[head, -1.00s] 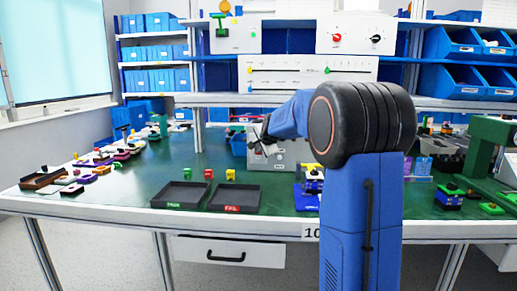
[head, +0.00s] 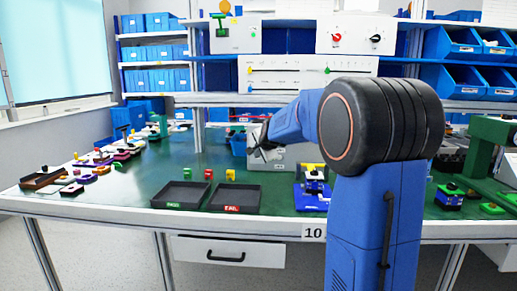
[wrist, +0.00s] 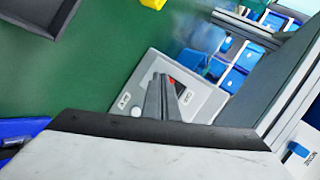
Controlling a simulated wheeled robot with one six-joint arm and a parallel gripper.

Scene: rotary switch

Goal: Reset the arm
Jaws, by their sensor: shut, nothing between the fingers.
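My gripper (head: 262,146) is shut and empty, in front of a grey box (head: 296,154) on the green table. My blue arm hides the right side of this box. In the wrist view my closed fingers (wrist: 162,82) lie across the grey panel (wrist: 150,66). I cannot tell whether the fingers touch the panel. On the upper shelf a white box carries a red knob (head: 337,38) and a black knob (head: 376,38).
Small coloured parts lie at the left. A blue and yellow fixture (head: 313,188) stands beside my arm.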

